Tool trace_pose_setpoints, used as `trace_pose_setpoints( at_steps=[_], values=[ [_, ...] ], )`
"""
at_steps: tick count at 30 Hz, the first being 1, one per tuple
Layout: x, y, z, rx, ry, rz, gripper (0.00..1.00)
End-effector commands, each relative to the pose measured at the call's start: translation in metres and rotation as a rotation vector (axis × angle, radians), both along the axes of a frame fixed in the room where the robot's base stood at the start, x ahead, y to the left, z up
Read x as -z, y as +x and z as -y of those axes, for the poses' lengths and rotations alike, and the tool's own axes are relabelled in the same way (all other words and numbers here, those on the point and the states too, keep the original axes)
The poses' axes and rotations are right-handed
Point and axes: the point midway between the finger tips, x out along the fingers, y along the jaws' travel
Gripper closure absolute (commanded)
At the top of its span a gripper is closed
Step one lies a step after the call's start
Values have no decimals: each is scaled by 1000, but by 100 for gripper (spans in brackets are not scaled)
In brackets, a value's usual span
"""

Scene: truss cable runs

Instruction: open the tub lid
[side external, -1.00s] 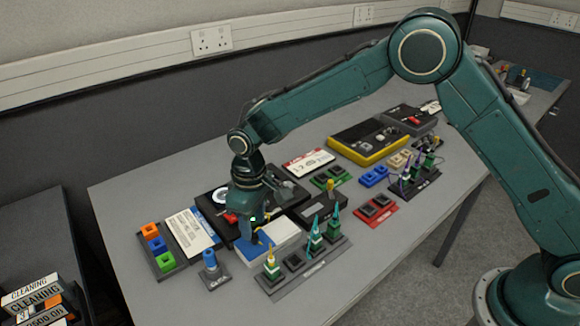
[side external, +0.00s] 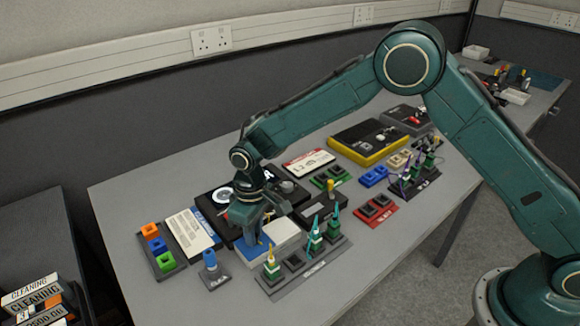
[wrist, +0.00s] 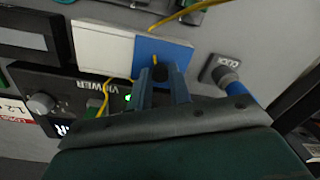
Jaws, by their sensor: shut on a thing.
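The tub (side external: 252,262) is a low box at the front middle of the table. Its top lid is white on one part (side external: 284,232) and blue on the other; the wrist view shows the white part (wrist: 105,45) and the blue part (wrist: 181,55) side by side. My gripper (side external: 260,240) points down at the blue part. In the wrist view its two fingers (wrist: 162,75) close on something at the blue part, by a small orange-yellow mark. The fingers hide most of what they grip. I see no clear gap under the lid.
A blue knob on a grey base (side external: 211,272) stands just left of the tub. A dark rack with green and teal connectors (side external: 308,262) stands close on the right. Bare table shows in front.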

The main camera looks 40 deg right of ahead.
Motion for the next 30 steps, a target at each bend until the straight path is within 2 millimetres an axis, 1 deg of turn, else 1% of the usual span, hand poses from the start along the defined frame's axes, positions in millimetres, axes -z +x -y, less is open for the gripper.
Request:
trace_pose_setpoints(
  at_steps=[5,8,12,16,19,26,27,29,30],
  values=[
    [-1,1,6,2,0,1,100],
    [-1,1,20,4,0,1,100],
    [-1,1,46,6,0,1,100],
    [-1,1,64,4,0,2,100],
    [-1,1,69,3,0,1,100],
    [-1,1,69,2,0,2,100],
    [-1,1,69,2,0,2,79],
    [-1,1,68,2,1,2,67],
    [-1,1,68,2,1,2,59]
  ],
)
